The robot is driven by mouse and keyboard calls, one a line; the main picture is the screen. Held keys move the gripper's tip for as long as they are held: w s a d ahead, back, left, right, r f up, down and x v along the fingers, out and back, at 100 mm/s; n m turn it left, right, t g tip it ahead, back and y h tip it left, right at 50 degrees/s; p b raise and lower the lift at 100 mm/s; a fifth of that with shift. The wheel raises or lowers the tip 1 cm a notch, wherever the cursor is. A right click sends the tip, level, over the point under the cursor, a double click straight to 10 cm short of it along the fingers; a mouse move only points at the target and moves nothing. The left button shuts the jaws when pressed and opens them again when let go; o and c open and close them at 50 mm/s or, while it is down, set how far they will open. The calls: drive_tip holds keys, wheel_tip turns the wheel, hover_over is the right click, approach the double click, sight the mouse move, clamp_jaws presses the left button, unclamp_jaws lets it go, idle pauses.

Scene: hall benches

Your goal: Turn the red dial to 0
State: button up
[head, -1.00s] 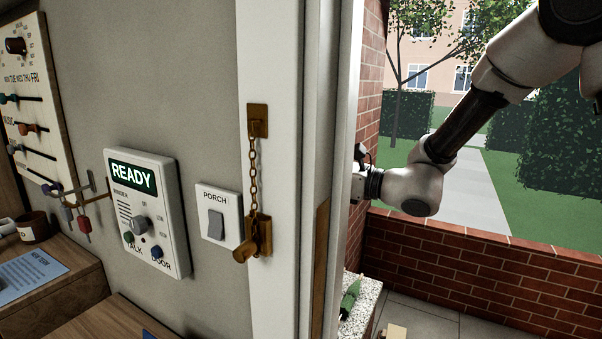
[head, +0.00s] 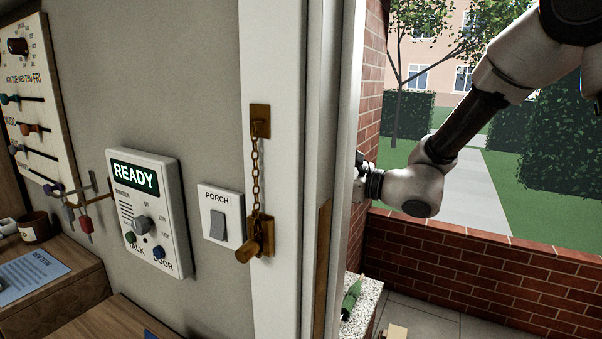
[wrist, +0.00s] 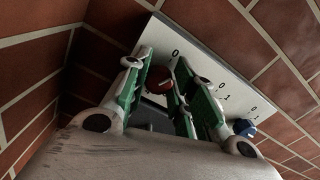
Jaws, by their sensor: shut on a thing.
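In the wrist view, a red dial (wrist: 158,80) sits on a pale panel (wrist: 208,64) on a brick wall. Marks reading 0 and 1 are printed on the panel. My gripper (wrist: 163,66), with green and white fingers, is shut on the red dial, one finger on each side. The fingers hide part of the dial, and I cannot tell which mark it points to. In the head view, the door frame hides the dial and my gripper; my arm reaches behind it.
A blue dial (wrist: 243,127) sits on the same panel, close to my right finger. In the head view, the white door frame (head: 281,180) with a chain (head: 256,172) stands beside my arm. An intercom (head: 150,212) and a porch switch (head: 220,216) are on the indoor wall.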

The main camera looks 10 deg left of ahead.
drive_tip(key=n, duration=0.5)
drive_tip(key=shift+s+f+n, duration=0.1)
drive_tip(key=shift+s+n, duration=0.05)
drive_tip(key=shift+n, duration=0.25)
idle(0.3)
drive_tip(key=o, duration=1)
drive_tip(key=shift+a, duration=0.1)
drive_tip(key=v, duration=1.2)
